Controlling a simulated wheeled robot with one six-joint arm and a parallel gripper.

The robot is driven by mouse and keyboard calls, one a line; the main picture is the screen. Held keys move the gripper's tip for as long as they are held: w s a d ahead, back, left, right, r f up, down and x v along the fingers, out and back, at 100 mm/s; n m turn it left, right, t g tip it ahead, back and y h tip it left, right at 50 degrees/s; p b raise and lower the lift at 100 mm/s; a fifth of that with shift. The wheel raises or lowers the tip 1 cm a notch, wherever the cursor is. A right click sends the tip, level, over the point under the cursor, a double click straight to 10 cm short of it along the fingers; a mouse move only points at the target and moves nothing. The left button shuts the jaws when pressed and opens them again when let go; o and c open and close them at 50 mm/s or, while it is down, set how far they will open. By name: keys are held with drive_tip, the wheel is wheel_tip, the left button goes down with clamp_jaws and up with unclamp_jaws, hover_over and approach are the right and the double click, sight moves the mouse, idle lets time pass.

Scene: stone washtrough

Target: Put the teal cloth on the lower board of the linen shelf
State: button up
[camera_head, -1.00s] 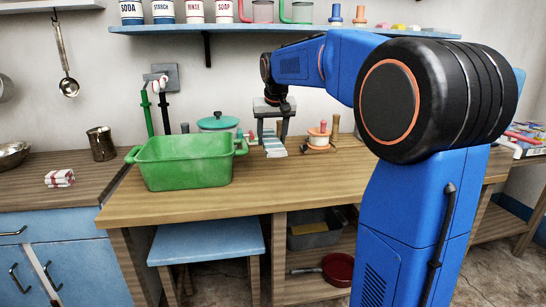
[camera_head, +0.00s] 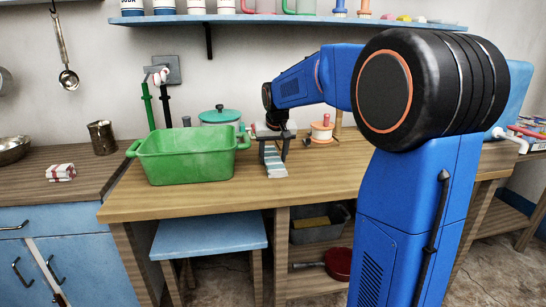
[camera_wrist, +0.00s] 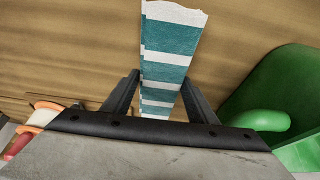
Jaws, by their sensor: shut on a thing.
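The teal cloth (camera_head: 273,161) is a folded strip with teal and white bands. My gripper (camera_head: 273,149) is shut on it above the wooden counter, right of the green basin. In the wrist view the cloth (camera_wrist: 170,55) hangs out between the two dark fingers (camera_wrist: 160,98) and extends away from me. I cannot tell from these frames which piece of furniture is the linen shelf. Boards with things on them show under the counter, and a low board (camera_head: 502,217) shows at the right edge, partly hidden by my arm.
The green basin (camera_head: 190,160) stands close left of my gripper. A teal-lidded pot (camera_head: 220,116) and an orange-and-white spool (camera_head: 322,132) stand behind. A blue stool (camera_head: 208,238) is under the counter, beside a grey bin (camera_head: 318,232) and a red pan (camera_head: 339,263). A red-white cloth (camera_head: 60,172) lies left.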

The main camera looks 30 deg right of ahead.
drive_tip(key=shift+f, duration=0.15)
drive_tip(key=o, duration=1.1)
drive_tip(key=v, duration=1.2)
drive_tip(key=shift+s+a, duration=0.1)
drive_tip(key=shift+s, duration=0.1)
